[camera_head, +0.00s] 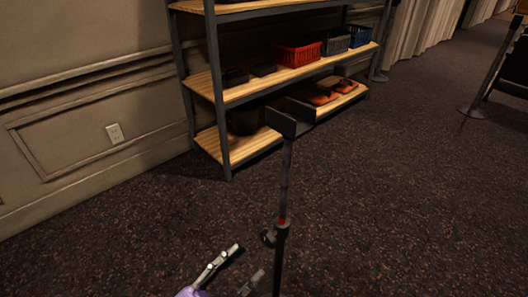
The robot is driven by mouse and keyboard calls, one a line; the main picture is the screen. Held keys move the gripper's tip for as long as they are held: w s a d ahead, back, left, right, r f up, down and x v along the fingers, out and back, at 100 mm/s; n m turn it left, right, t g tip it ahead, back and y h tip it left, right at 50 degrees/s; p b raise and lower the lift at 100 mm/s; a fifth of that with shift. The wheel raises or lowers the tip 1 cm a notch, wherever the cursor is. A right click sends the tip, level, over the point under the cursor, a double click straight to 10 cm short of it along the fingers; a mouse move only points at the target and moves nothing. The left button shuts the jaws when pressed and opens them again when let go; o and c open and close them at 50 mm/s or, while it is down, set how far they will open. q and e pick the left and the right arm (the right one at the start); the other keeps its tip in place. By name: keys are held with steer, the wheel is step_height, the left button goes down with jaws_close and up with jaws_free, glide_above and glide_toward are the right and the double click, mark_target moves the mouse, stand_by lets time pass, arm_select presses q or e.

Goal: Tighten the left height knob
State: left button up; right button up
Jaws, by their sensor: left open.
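A dark upright stand (286,180) rises from the bottom edge near the picture's middle, with a flat black bracket (290,118) on top. A small dark height knob (267,237) sticks out on the left of its pole, just below a red band. My left gripper (249,259) comes in at the bottom edge, its two grey fingers apart with nothing between them. In the picture it is just below and left of the knob, with a gap to it. The stand's foot is out of view. My right gripper is out of view.
A shelf unit (219,99) stands by the wall behind the stand, holding a red basket (297,54), a blue basket (358,37) and other items. A black post on a round base (471,110) stands at the far right. The carpet on the right is clear.

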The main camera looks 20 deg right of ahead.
arm_select(q)
steer(key=shift+v, duration=2.55)
